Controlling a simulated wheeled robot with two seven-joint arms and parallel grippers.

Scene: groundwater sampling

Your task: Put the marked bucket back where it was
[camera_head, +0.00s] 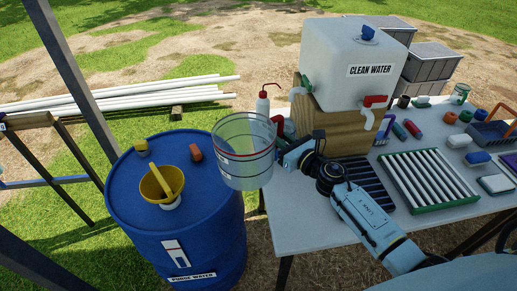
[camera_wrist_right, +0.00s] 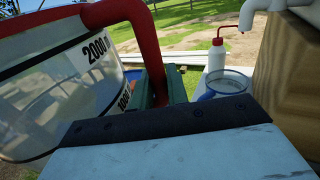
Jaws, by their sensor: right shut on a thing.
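The marked bucket (camera_head: 243,158) is clear, with graduation marks and a red handle (camera_head: 278,124). It looks upright and empty, in front of the gap between the blue barrel (camera_head: 190,235) and the table (camera_head: 310,235). My right gripper (camera_head: 284,146) is shut on the handle at the bucket's right side. In the right wrist view the bucket (camera_wrist_right: 60,85) fills the left, with "2000" on its wall, and the red handle (camera_wrist_right: 130,25) passes between my right gripper's fingers (camera_wrist_right: 157,88). My left gripper is not in view.
A yellow funnel (camera_head: 160,184) sits on the barrel. A clean water tank (camera_head: 350,65) with taps stands on a wooden block (camera_head: 335,125). A wash bottle (camera_head: 262,103) stands beside it. A draining rack (camera_head: 430,178) and small items crowd the table's right. The front table strip is bare.

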